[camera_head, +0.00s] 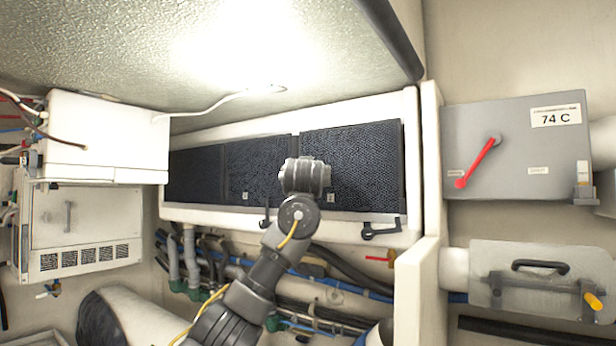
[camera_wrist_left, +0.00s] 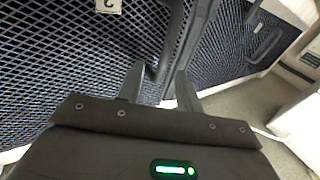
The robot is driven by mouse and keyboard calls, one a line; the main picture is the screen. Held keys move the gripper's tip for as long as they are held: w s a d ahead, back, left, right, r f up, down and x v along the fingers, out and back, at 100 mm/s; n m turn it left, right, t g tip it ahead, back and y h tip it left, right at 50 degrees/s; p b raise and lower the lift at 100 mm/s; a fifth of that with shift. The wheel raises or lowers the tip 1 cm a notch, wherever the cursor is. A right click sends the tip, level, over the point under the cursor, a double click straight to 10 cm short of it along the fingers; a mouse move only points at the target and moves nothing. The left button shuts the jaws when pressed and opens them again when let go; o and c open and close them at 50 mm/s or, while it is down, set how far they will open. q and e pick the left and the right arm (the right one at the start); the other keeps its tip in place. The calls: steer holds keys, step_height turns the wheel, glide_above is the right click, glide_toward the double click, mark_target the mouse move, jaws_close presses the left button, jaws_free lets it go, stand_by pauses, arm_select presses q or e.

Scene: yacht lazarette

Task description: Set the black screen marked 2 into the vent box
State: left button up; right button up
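The black mesh screen marked 2 (camera_head: 360,160) is the right-hand panel at the vent box (camera_head: 300,227), beside another black mesh screen (camera_head: 250,165). It appears to lie in the box opening, but I cannot tell whether it is fully seated. In the left wrist view, the screen (camera_wrist_left: 60,60) fills the left side, with its "2" label (camera_wrist_left: 108,6) upside down at the top. My left gripper (camera_head: 305,178) is over the border between these two screens. Its fingers (camera_wrist_left: 160,78) stand apart, near the screen's frame edge. My right gripper is not in view.
Black latches (camera_head: 381,229) sit on the box's lower rim. A white upright panel (camera_head: 432,160) stands at its right, with a grey switch box (camera_head: 515,150) beyond. Hoses and pipes (camera_head: 330,290) run below. A white box (camera_head: 105,135) stands left, and a low ceiling (camera_head: 150,50) hangs above.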

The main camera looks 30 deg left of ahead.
arm_select(q)
steer(key=shift+f, duration=0.15)
steer(key=r+b+v, duration=0.1)
steer(key=b+v, duration=0.5)
steer(key=v, duration=0.4)
steer(key=shift+s+d+f, duration=0.25)
steer(key=shift+s+f, duration=0.1)
steer(key=shift+f, duration=0.05)
steer(key=shift+w, duration=0.1)
